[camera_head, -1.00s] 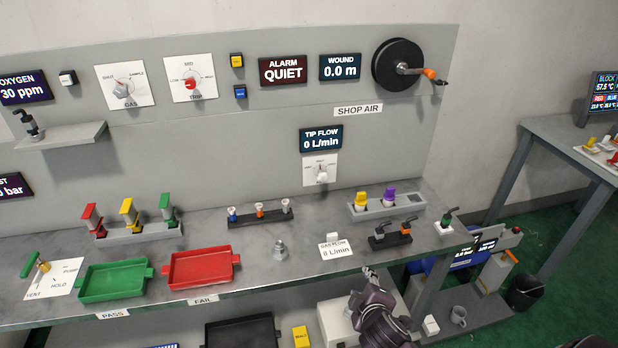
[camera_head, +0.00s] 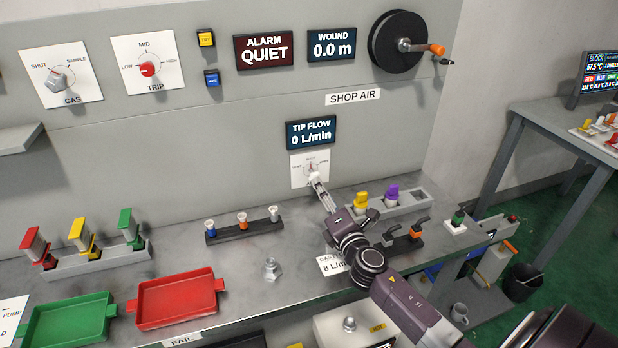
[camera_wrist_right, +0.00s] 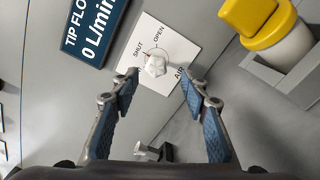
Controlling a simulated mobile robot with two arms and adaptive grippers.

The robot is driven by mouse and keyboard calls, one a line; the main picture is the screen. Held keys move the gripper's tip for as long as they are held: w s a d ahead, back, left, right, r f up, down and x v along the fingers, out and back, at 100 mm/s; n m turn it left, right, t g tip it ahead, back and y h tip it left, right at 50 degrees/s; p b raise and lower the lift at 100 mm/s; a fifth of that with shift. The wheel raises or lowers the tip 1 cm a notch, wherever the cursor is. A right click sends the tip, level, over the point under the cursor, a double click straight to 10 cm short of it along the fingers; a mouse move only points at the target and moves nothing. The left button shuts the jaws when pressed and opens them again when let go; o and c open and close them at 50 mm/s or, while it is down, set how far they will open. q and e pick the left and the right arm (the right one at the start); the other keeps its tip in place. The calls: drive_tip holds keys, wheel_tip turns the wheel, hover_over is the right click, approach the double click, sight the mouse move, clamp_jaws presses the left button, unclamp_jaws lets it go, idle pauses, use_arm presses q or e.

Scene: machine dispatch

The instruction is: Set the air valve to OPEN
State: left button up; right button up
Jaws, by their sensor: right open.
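The air valve is a small white knob (camera_wrist_right: 155,66) on a white plate (camera_wrist_right: 174,42) marked SHUT, OPEN and AIR. In the head view the plate (camera_head: 300,168) is on the wall panel below the TIP FLOW display (camera_head: 311,133), which reads 0 L/min. A small red mark at the knob's edge is nearer the SHUT label. My right gripper (camera_wrist_right: 158,76) is open, its blue-padded fingers on either side of the knob with gaps visible; depth is hard to judge. In the head view the right gripper (camera_head: 319,187) partly hides the knob. My left gripper is out of view.
On the bench below stand a holder with yellow (camera_head: 361,201) and purple (camera_head: 392,192) pieces, a dark rack (camera_head: 242,228), a metal fitting (camera_head: 271,269) and red (camera_head: 176,298) and green (camera_head: 67,322) trays. The panel around the valve plate is clear.

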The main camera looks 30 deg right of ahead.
sight(313, 174)
drive_tip(key=shift+w+d+r, duration=0.1)
drive_tip(key=shift+w+r, duration=0.1)
drive_tip(key=shift+w, duration=0.15)
drive_tip(key=x, duration=0.5)
drive_tip(key=shift+w+d, duration=0.1)
drive_tip(key=shift+w, duration=0.3)
drive_tip(key=shift+r, duration=0.15)
clamp_jaws()
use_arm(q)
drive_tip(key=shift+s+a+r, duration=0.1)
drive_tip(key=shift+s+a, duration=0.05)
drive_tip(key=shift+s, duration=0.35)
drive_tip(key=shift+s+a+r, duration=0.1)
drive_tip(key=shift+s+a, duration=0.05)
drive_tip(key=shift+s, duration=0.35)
